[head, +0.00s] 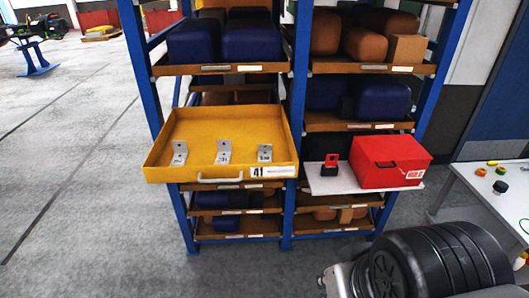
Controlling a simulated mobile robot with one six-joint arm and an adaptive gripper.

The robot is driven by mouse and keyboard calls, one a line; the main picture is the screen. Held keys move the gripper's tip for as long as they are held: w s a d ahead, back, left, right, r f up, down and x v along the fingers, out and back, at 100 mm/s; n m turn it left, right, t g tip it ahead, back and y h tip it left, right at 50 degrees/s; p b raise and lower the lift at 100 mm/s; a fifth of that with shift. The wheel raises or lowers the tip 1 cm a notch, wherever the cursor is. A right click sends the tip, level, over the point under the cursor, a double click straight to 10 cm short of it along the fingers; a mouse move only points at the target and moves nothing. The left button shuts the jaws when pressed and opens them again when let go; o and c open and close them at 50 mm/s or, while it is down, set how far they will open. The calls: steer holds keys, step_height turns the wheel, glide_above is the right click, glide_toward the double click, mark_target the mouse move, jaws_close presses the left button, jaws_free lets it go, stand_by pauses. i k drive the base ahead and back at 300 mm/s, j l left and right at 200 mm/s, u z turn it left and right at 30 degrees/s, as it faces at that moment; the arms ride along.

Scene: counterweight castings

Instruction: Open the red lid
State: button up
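A red box (365,176) stands on a small white shelf (345,187) on the right side of the rack. Its red lid (397,148) appears shut, and no opening into the box shows. A small dark handle shows near the lid's front edge, and a white label is on the front right. My gripper is not in view. Only a dark, ribbed part of my arm shows at the bottom right, below and to the right of the box.
A small red-and-black object (330,171) stands just left of the box. A yellow drawer (190,177), holding three metal brackets, sticks out on the left. Blue rack posts (298,90) and loaded shelves are behind. A white table (508,203) with small items stands at right.

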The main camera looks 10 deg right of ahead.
mark_target(392, 148)
steer(key=i+l+z, duration=0.1)
steer(key=i, duration=0.45)
steer(key=i+l+z, duration=0.1)
steer(key=i, duration=0.45)
steer(key=l, duration=0.1)
